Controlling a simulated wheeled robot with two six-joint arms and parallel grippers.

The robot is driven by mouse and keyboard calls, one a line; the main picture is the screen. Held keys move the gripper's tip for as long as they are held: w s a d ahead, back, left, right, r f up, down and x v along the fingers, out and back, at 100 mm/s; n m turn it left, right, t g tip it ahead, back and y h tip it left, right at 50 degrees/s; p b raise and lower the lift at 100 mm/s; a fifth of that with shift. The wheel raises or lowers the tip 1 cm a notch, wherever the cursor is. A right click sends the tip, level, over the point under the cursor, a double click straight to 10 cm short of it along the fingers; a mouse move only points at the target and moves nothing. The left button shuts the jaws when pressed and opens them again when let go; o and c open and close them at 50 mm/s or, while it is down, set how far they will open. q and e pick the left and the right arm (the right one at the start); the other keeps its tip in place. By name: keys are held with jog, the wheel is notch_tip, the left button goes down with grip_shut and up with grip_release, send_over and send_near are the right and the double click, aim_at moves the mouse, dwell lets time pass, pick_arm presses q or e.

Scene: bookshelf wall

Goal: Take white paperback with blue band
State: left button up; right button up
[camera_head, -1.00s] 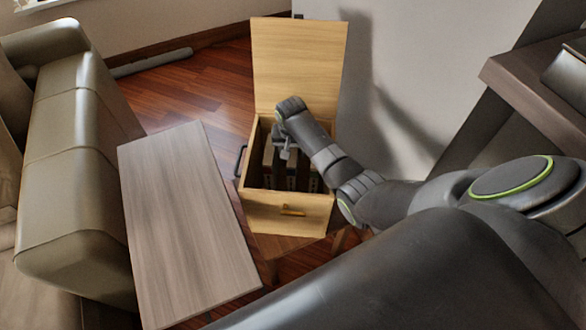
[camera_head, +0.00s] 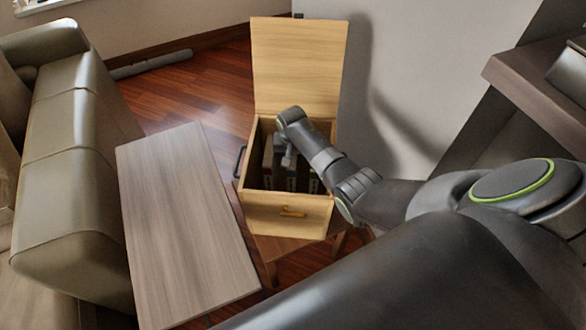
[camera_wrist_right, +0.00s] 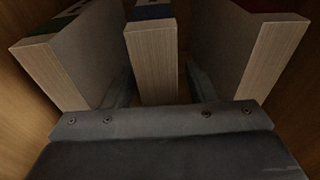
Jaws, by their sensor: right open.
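The wooden box (camera_head: 288,216) stands with its lid up and holds a few upright books. In the right wrist view three books show edge-on. The middle one (camera_wrist_right: 153,62) has a blue patch at its far end and looks like the white paperback with blue band. My right gripper (camera_head: 288,160) reaches down into the box. In the wrist view it is open (camera_wrist_right: 158,88), with one finger on each side of the middle book, in the gaps beside it. I cannot tell if either finger touches it. My left gripper is not in view.
A book with a green patch (camera_wrist_right: 70,60) stands left of the middle one, and one with a red top (camera_wrist_right: 272,50) stands right. The box walls are close around. A grey-brown table (camera_head: 180,220) and a sofa (camera_head: 75,170) are left of the box.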

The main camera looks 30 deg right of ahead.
dwell(0.3)
grip_shut()
dwell(0.3)
